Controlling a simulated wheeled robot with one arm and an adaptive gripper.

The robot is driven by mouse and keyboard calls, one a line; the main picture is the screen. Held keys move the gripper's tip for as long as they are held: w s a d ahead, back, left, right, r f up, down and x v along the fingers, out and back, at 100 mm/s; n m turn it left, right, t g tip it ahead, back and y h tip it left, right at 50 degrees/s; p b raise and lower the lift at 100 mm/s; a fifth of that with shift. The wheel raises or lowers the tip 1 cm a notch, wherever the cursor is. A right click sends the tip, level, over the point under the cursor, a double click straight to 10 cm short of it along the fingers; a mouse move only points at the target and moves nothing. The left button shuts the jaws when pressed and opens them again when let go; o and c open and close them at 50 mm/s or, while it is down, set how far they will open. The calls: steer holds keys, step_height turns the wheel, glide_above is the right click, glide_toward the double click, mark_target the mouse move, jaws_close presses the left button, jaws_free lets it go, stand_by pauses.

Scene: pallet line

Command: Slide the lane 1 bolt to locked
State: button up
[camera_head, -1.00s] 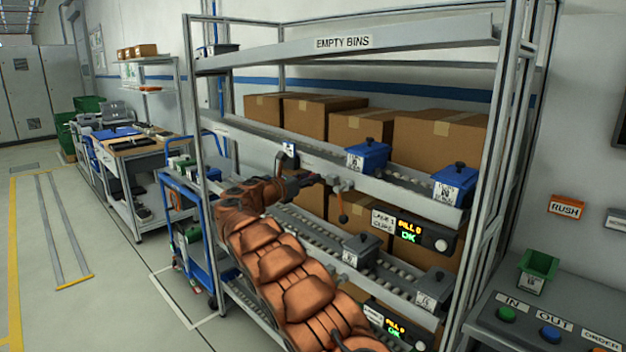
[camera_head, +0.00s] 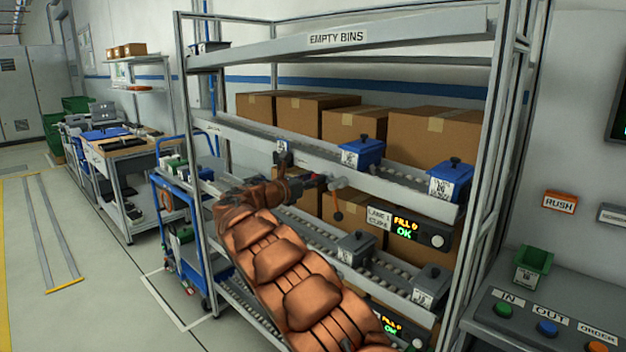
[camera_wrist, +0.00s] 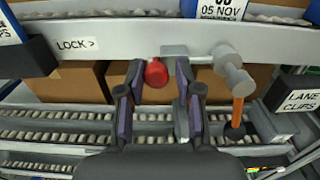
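A red knob (camera_wrist: 156,73) hangs at the lower edge of a grey rail in the wrist view, right of a "LOCK >" label (camera_wrist: 76,45) whose arrow points right. I take it as the lane 1 bolt's knob. My gripper (camera_wrist: 159,66) is open, with one dark finger on each side of the knob and a gap visible on both sides. A grey round fitting with an orange lever (camera_wrist: 237,108) stands right of the right finger. In the head view my gripper (camera_head: 310,182) is at the rack's middle rail, left of the "LANE 1" sign (camera_head: 379,217).
Blue lidded bins (camera_head: 362,153) stand on the shelf above, grey bins (camera_head: 357,248) on the lane below. A lit display (camera_head: 405,228) reads "FILL 0 OK". Cardboard boxes (camera_head: 434,139) fill the back. A button console (camera_head: 545,322) stands at right.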

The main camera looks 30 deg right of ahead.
steer(key=shift+o, duration=1.3)
steer(key=v, duration=1.2)
steer(key=shift+r, duration=0.1)
steer(key=s+d+f+m+g+y, duration=0.15)
steer(key=s+m, duration=0.25)
steer(key=s, duration=0.5)
steer(key=s+d+f+m+g+y+p, duration=0.1)
steer(key=s+d+m+g+y, duration=0.2)
steer(key=s, duration=0.6)
steer(key=s+d+f+m+g+y, duration=0.1)
steer(key=s+m+g+y, duration=0.1)
steer(key=s+m, duration=0.5)
steer(key=s+a+f+m+y, duration=0.3)
steer(key=s+a+f+y, duration=0.2)
steer(key=s+a, duration=0.6)
steer(key=s+a+f+m+y+p, duration=0.1)
steer(key=s+a+f+m+y, duration=0.3)
steer(key=s, duration=1.4)
steer(key=a+f+g+y, duration=0.1)
steer(key=a+f, duration=0.3)
steer(key=a, duration=0.2)
steer(key=shift+a+m+y, duration=0.3)
steer(key=shift+a+y, duration=0.05)
steer(key=shift+a, duration=0.05)
